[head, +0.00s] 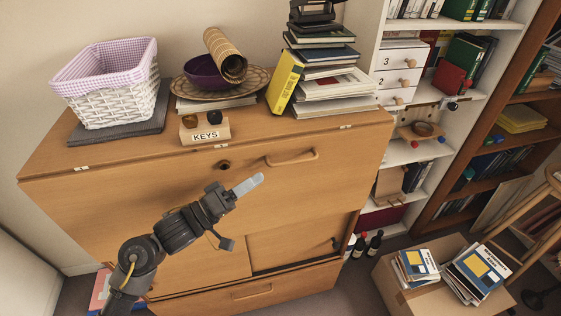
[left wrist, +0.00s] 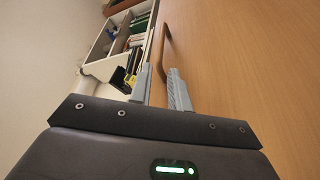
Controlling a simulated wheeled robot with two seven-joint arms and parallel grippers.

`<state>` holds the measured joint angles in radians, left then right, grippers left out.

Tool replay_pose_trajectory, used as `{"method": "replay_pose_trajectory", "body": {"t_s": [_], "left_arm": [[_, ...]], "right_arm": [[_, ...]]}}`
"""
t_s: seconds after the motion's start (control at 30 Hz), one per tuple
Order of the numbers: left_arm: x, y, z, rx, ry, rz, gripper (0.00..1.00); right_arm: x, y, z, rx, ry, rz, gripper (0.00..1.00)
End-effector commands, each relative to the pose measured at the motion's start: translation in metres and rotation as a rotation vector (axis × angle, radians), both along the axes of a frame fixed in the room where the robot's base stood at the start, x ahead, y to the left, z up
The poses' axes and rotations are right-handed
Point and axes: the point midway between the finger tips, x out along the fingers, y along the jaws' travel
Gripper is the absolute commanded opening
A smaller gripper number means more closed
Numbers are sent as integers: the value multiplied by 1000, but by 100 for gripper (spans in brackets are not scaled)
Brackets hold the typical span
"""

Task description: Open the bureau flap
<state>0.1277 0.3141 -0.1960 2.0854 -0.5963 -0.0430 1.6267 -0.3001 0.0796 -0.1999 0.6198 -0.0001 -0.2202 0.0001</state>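The wooden bureau's flap (head: 130,195) is shut, forming the upper front below the top. Its bar handle (head: 293,158) is near the flap's upper edge, with a dark round keyhole (head: 223,165) to its left. My left gripper (head: 258,180) is in front of the flap, below and left of the handle. In the left wrist view, the two grey fingers of my left gripper (left wrist: 160,70) are apart with nothing between them. The handle (left wrist: 165,42) shows just beyond the fingertips, apparently apart from them. My right gripper is not in view.
On the bureau top stand a lined basket (head: 115,95), a KEYS box (head: 205,130), a purple bowl (head: 204,72) and stacked books (head: 325,85). A white shelf (head: 455,110) adjoins at right. A cardboard box (head: 400,290) with books stands on the floor at lower right.

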Motion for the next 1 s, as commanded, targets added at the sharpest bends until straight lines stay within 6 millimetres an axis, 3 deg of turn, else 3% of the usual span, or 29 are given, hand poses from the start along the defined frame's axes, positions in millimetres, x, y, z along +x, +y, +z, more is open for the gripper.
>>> {"method": "replay_pose_trajectory", "body": {"t_s": [0.2,0.4,0.83,1.0], "left_arm": [[26,-34,13,-3,0,0,19],[42,-54,17,-2,0,1,19],[49,-63,17,1,0,3,19],[48,-63,18,0,-1,2,0]], "right_arm": [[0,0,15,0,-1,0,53],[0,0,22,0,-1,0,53],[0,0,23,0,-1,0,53],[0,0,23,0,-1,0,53]]}}
